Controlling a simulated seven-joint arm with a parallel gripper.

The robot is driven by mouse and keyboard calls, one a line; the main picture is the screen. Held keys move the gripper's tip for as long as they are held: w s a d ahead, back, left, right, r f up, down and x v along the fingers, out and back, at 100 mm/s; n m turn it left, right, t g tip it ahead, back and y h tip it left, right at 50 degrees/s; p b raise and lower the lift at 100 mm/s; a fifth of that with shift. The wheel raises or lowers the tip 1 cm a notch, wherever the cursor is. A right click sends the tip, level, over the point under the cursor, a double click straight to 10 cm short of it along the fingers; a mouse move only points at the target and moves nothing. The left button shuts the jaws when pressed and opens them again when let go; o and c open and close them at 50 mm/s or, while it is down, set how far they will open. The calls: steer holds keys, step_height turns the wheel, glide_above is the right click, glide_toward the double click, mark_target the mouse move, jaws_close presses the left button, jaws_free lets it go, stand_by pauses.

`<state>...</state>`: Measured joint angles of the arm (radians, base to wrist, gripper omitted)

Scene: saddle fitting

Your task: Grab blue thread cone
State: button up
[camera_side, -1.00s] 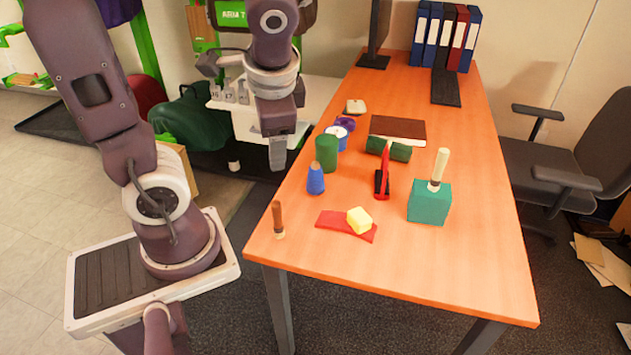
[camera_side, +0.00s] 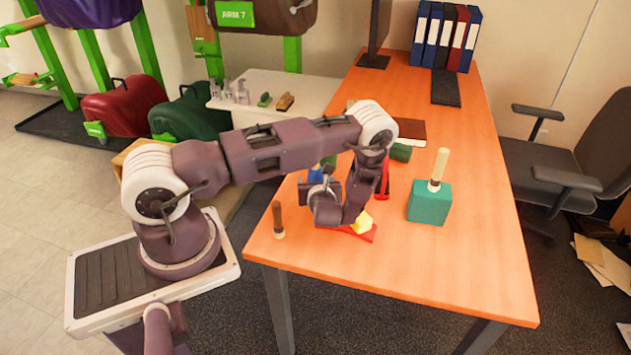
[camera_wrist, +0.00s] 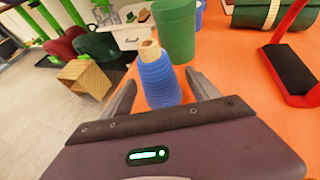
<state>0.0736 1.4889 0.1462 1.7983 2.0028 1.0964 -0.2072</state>
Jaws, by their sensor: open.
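The blue thread cone (camera_wrist: 159,82) stands upright on the orange table, with a tan top. In the wrist view it is between the two fingers of my gripper (camera_wrist: 160,93), which is open, one finger on each side. I see a gap on the right side; whether the left finger touches it I cannot tell. In the side view only a small part of the cone (camera_side: 315,175) shows behind my gripper (camera_side: 309,185). My fingertips are hard to make out there.
A green cylinder (camera_wrist: 175,30) stands right behind the cone. A red-framed black tool (camera_wrist: 288,62) lies to the right. A brown-handled tool (camera_side: 278,220) stands near the table's left edge.

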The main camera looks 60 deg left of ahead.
mark_target(315, 176)
steer(key=x, duration=0.4)
steer(key=shift+r, duration=0.25)
steer(key=c, duration=1.5)
